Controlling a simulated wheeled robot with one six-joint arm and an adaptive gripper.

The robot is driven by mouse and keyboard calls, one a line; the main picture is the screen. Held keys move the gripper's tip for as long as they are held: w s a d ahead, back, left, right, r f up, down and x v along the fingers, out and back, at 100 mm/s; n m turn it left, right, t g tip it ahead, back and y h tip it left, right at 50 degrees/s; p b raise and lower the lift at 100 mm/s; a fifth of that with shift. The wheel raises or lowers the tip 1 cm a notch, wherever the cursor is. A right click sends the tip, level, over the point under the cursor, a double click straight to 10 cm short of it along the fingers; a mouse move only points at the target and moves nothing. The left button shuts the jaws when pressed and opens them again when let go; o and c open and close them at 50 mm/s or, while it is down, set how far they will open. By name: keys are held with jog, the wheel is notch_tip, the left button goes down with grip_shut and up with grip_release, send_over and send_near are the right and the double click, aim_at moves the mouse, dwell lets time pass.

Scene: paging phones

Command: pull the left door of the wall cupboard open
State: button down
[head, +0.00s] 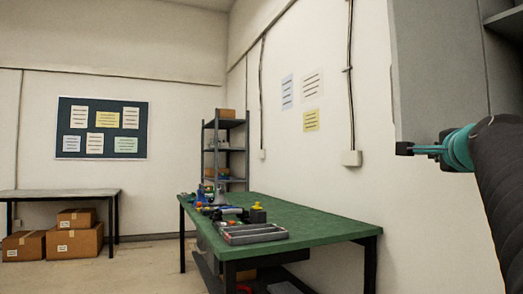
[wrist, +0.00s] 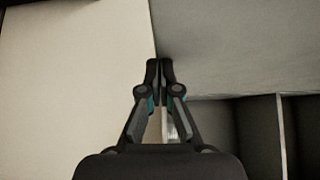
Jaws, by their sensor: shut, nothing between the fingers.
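The grey wall cupboard (head: 440,70) is at the upper right of the head view, cut off by the frame. A broad flat grey panel faces me, and an open part with a shelf (head: 507,22) shows to its right. I cannot tell whether this panel is the left door or the cupboard's side. My gripper (head: 404,148) is at the panel's lower edge, pointing left. In the wrist view my gripper (wrist: 160,64) is shut and empty, its tips over the line between a pale surface and a grey panel (wrist: 235,45). No handle shows clearly.
Open compartments (wrist: 255,130) show at the lower right of the wrist view. A green workbench (head: 310,222) with tools and a grey tray (head: 252,233) stands below along the wall. A shelf rack (head: 223,145) and cardboard boxes (head: 75,238) are farther back.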

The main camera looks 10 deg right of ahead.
aim_at(429, 107)
jog(key=shift+w, duration=0.15)
dwell(0.4)
notch_tip(429, 107, up, 10)
jog(key=shift+f, duration=0.1)
dwell(0.6)
